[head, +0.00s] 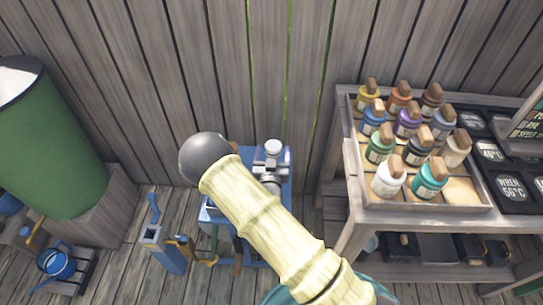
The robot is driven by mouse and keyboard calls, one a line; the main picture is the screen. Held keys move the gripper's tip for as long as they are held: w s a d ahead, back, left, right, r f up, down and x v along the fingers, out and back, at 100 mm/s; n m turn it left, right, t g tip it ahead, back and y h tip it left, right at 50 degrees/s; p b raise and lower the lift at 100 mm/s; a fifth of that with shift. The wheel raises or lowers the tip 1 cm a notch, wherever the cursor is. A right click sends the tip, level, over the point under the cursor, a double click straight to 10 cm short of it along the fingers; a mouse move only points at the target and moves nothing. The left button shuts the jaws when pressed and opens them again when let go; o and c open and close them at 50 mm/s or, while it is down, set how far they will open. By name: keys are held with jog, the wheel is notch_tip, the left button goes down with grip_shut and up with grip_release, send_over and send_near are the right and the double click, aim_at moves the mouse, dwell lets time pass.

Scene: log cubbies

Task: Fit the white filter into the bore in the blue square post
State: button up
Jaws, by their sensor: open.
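A blue square post (168,254) stands on the floor at lower centre-left. Its square top shows a pale opening, but its depth is not clear. A pale, round-capped piece (273,147) stands on blue equipment (285,168) behind my arm. I cannot tell whether this is the white filter, and no other piece is clearly the filter. My pale, ringed arm reaches up-left from the bottom edge to a grey ball joint. My gripper does not show clearly; the arm covers much of the area beside the post. I see nothing clearly held.
A wooden shelf (352,218) with a tray of several paint bottles stands at right. A plank wall closes the back. Some floor is bare left of the post.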

aim_at(274, 140)
jog(key=w, duration=0.4)
jog(key=shift+w+d, duration=0.1)
jog(key=shift+w, duration=0.2)
jog(key=shift+d, duration=0.1)
jog(key=shift+s, duration=0.1)
jog(key=c, duration=1.1)
jog(key=shift+r, duration=0.15)
